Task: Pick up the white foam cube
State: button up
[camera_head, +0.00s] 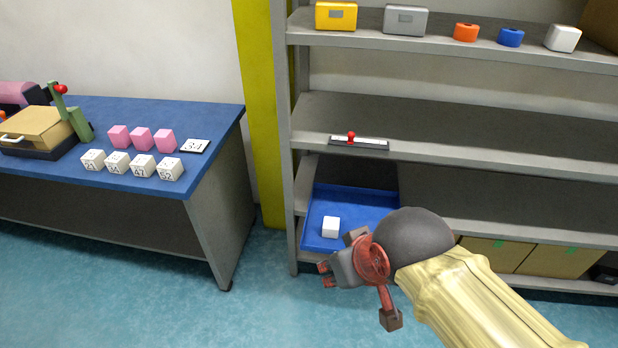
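A small white cube (330,227) sits in a blue tray (352,200) on the lower left part of the shelf rack, near the tray's front edge. My gripper (326,274) is in front of the tray, just below the cube in the picture, and points left. It appears apart from the cube and nothing shows held in it. My gripper and forearm hide the tray's right front part.
The grey rack (292,150) has shelves above the tray; one holds a strip with a red knob (351,137). Brown boxes (560,259) stand lower right. A blue table (210,130) at left bears pink cubes and marked white cubes. Floor between table and rack is clear.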

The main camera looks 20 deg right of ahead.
aim_at(330, 227)
jog(key=l+z, duration=0.15)
jog(key=z, duration=0.4)
jog(key=i+j, duration=0.1)
jog(key=j, duration=0.4)
jog(key=j+z, duration=0.2)
jog(key=z, duration=0.2)
jog(key=j+z, duration=0.2)
jog(key=z, duration=0.15)
jog(key=j+z, duration=0.2)
jog(key=z, duration=0.6)
